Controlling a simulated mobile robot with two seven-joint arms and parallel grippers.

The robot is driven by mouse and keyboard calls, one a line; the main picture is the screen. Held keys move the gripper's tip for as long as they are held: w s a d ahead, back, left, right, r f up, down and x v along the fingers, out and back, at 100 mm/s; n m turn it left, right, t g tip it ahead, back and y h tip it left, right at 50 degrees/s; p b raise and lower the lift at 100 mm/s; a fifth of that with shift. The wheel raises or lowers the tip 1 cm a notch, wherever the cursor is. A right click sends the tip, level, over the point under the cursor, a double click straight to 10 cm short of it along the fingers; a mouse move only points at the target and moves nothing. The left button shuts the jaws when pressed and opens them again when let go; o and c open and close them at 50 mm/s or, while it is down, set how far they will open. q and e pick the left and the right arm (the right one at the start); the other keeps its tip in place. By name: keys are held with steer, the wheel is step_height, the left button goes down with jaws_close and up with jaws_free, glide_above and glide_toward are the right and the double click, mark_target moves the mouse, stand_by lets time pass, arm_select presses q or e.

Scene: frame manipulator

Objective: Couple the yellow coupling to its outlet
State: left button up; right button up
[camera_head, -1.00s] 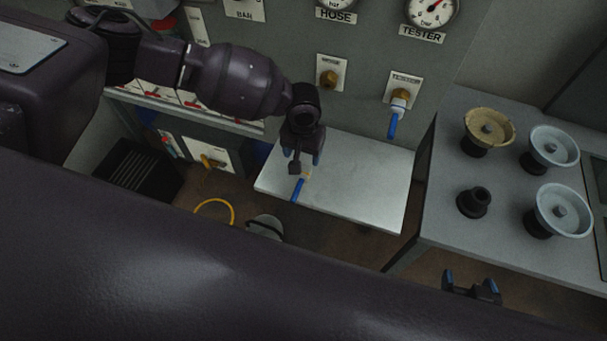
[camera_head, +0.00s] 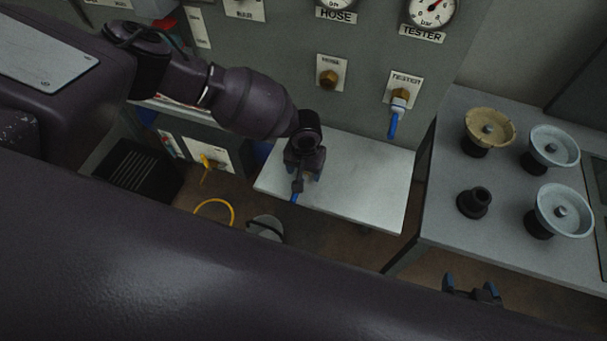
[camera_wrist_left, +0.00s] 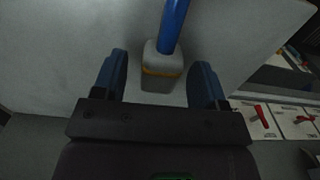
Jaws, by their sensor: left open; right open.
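A light grey coupling with a yellow band (camera_wrist_left: 162,68) and a blue hose (camera_wrist_left: 173,25) sits over the pale shelf (camera_head: 372,185) in the left wrist view. My left gripper (camera_head: 303,174) is open above the shelf, its two blue fingers on either side of the coupling in the wrist view. I cannot tell whether they touch it. In the head view the gripper hides most of the coupling, and a bit of blue hose (camera_head: 294,198) shows. A bare brass outlet (camera_head: 328,79) is on the wall panel. My right gripper (camera_head: 471,288) is open and empty at the bottom.
Another brass outlet (camera_head: 401,95) labelled TESTER holds a pale coupling with a blue hose. A grey bench (camera_head: 450,220) at right carries several round handwheels. A yellow hose loop (camera_head: 214,203) and a grey bucket (camera_head: 266,226) are below the shelf.

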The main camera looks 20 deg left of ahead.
arm_select(q)
steer(key=shift+f, duration=0.2)
arm_select(e)
steer(key=shift+w+a+r, duration=0.1)
steer(key=shift+w+r, duration=0.1)
steer(key=shift+w, duration=0.2)
arm_select(q)
steer(key=c, duration=1)
steer(key=shift+o, duration=0.2)
steer(key=shift+r, duration=0.3)
step_height(320, 180, up, 20)
steer(key=p, duration=0.1)
steer(key=shift+f, duration=0.25)
arm_select(e)
steer(key=shift+s+r, duration=0.2)
steer(key=shift+s, duration=0.15)
